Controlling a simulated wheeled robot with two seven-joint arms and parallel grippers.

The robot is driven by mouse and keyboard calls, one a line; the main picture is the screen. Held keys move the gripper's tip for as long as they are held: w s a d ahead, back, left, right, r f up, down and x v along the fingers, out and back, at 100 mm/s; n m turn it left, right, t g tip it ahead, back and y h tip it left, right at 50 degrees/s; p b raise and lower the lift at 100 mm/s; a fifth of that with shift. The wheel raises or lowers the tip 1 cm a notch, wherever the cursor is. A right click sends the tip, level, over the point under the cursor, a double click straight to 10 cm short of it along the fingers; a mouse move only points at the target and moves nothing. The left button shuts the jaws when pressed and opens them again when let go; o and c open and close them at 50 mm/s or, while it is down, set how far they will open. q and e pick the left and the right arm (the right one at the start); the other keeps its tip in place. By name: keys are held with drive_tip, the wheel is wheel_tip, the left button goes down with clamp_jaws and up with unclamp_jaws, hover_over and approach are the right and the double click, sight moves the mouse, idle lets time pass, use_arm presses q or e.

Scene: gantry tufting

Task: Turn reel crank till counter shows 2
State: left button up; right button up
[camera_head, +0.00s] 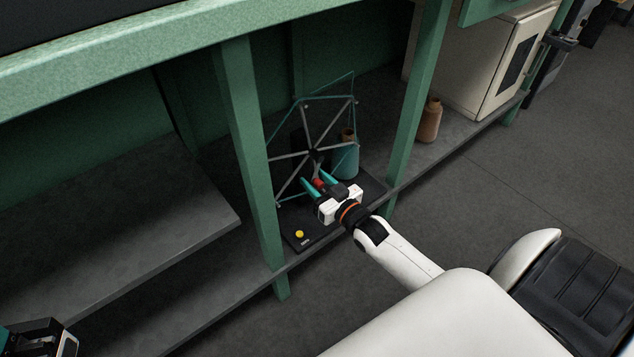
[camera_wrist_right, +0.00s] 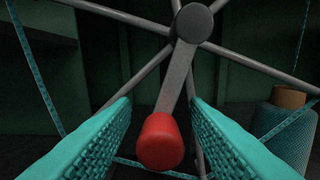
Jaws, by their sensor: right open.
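The reel (camera_head: 313,140) is a spoked wheel with a teal strand around its rim, on a dark base (camera_head: 340,207) on the shelf. Its grey crank arm (camera_wrist_right: 178,82) hangs down from the hub (camera_wrist_right: 194,22), slightly left, and ends in a red knob (camera_wrist_right: 160,142). The red knob also shows in the head view (camera_head: 318,184). My right gripper (camera_head: 313,186) is open, with its teal fingers on either side of the knob; gaps show on both sides in the right wrist view. My left gripper (camera_head: 40,338) is partly cut off at the bottom left. No counter number is readable.
A yellow button (camera_head: 299,234) sits at the base's front corner. A teal yarn cone (camera_head: 345,160) stands behind the reel. Green posts (camera_head: 247,150) and (camera_head: 412,100) flank the reel. A brown cone (camera_head: 429,120) and a pale cabinet (camera_head: 490,65) stand farther right.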

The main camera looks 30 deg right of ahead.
clamp_jaws()
